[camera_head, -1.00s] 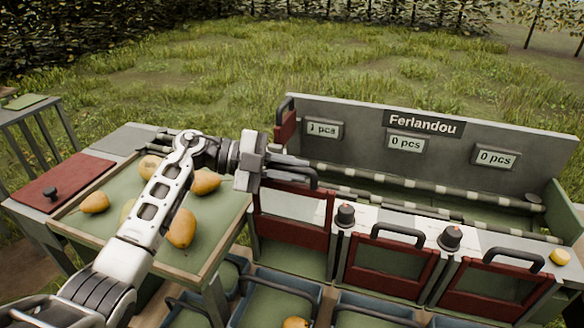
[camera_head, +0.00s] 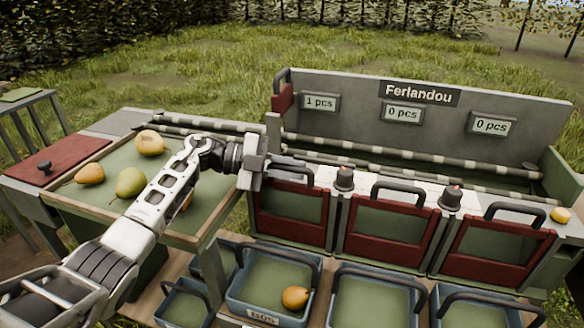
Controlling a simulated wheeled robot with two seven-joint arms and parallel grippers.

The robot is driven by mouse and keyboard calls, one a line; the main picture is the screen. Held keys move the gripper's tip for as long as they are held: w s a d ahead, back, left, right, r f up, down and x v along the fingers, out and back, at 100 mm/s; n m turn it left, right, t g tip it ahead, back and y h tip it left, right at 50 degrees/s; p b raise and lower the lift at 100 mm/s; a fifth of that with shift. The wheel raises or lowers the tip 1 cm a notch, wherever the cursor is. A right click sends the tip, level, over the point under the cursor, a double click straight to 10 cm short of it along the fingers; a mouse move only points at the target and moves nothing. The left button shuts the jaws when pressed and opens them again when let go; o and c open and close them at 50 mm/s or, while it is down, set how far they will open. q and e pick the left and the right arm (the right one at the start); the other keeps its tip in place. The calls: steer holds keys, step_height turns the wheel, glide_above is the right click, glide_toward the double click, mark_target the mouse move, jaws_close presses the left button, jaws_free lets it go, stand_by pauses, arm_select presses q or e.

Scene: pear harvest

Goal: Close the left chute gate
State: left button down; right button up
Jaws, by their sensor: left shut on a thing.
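The left chute gate (camera_head: 290,228) is a red-framed panel with a dark handle at its top, at the left end of the sorting bench. It sits down in its opening, level with the middle gate (camera_head: 390,249) and the right gate (camera_head: 490,268). No gap shows under it. My left gripper (camera_head: 285,171) is shut on the gate's handle, and its fingers partly hide the handle. My right gripper is not in view.
A tray (camera_head: 192,240) with several pears stands at the left, under my left arm. Blue crates stand below the gates; the left one (camera_head: 232,303) holds one pear (camera_head: 295,297). Black knobs (camera_head: 344,179) stand between the gates. The left display (camera_head: 320,103) reads 1 pcs.

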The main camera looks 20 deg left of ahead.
arm_select(q)
steer(key=c, duration=1.7)
jaws_free()
steer(key=shift+f, duration=0.5)
steer(key=shift+a+r, duration=0.1)
steer(key=v, duration=0.7)
steer(key=shift+a+r+b, duration=0.2)
steer(key=shift+b, duration=0.25)
steer(key=shift+s+r, duration=0.1)
